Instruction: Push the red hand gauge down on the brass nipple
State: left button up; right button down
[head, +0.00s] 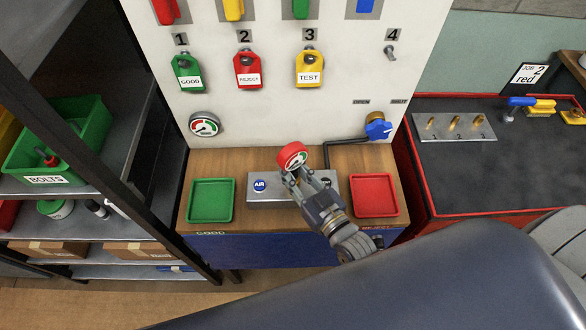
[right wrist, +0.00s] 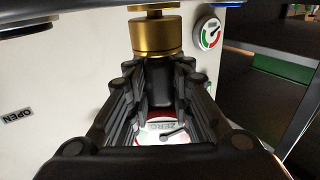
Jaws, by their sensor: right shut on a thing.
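The red hand gauge (head: 292,155) stands above the grey block (head: 258,200) on the bench, its round face up. My right gripper (head: 298,176) is shut on it from the front right. In the right wrist view, the fingers (right wrist: 158,100) enclose the gauge's dark body, and part of its white face (right wrist: 168,131) shows between them. A brass collar (right wrist: 155,36) shows beyond the fingers, with narrower brass at the picture's top edge. I cannot tell where gauge fitting and nipple meet, or whether they touch. In the head view the gripper hides the nipple. My left gripper is not in view.
A green tray (head: 211,219) is left of the block and a red tray (head: 391,194) right. A blue valve (head: 378,128) and a wall gauge (head: 204,125) are on the white panel behind. Tags hang above. A shelf rack (head: 110,150) stands left.

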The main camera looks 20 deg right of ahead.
jog(key=shift+f, duration=0.2)
jog(key=c, duration=1.3)
grip_release()
jog(key=shift+c, duration=0.2)
jog(key=shift+f, duration=0.1)
jog(key=shift+s, duration=0.15)
jog(key=v, duration=1.1)
jog(key=shift+s, duration=0.35)
jog(key=shift+d, duration=0.15)
